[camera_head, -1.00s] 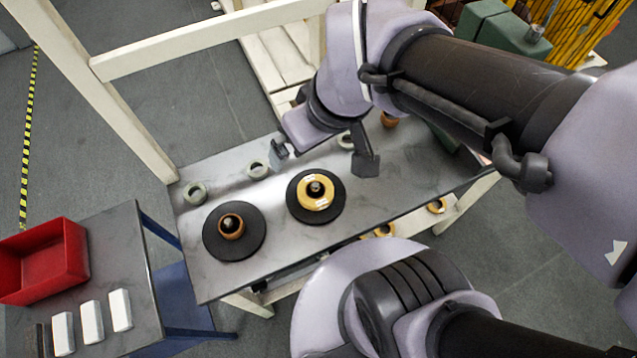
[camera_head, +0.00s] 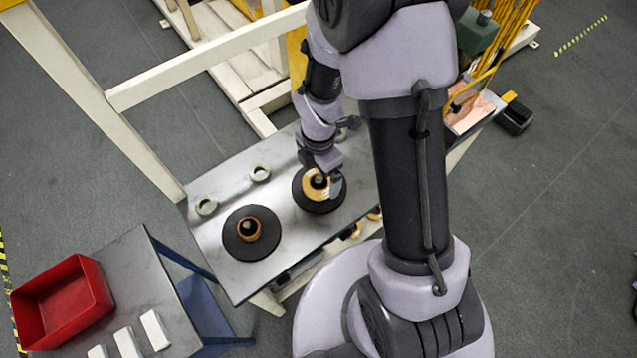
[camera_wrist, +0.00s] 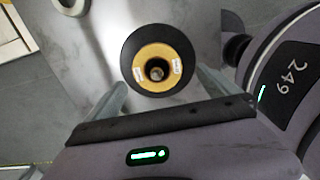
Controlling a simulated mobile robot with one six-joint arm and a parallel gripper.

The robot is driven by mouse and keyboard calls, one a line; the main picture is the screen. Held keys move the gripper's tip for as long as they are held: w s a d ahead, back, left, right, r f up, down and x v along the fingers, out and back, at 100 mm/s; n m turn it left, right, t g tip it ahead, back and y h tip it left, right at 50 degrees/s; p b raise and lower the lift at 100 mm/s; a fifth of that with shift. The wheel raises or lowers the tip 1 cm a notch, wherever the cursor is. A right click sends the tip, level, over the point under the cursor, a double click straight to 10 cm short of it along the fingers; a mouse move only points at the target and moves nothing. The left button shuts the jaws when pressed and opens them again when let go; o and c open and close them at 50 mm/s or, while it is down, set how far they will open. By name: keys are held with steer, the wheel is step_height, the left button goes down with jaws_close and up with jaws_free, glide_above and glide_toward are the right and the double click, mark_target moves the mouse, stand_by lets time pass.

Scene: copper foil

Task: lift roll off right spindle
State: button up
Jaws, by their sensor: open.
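The yellow roll (camera_head: 310,189) sits flat around the right spindle on a black round disc (camera_head: 318,208). In the wrist view the roll (camera_wrist: 148,54) is a yellow ring with two white labels, and the spindle tip (camera_wrist: 157,73) shows in its dark centre. My gripper (camera_head: 325,180) is just above the roll and hides part of it in the head view. In the wrist view my gripper (camera_wrist: 163,80) is open, with one finger on each side of the roll and disc. I cannot tell whether either finger touches the roll.
On the left spindle a small copper-coloured roll (camera_head: 243,233) sits on another black disc (camera_head: 265,245). Pale green rings (camera_head: 206,206) lie along the back of the grey bench (camera_head: 215,270). A red bin (camera_head: 100,290) and white blocks stand on a side table at left.

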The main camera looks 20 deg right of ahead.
mark_target(319, 177)
steer(key=f, duration=0.1)
steer(key=f+b, duration=0.1)
steer(key=f, duration=0.3)
steer(key=shift+w+d, duration=0.1)
steer(key=shift+w, duration=0.2)
steer(key=shift+r, duration=0.15)
steer(key=c, duration=1.5)
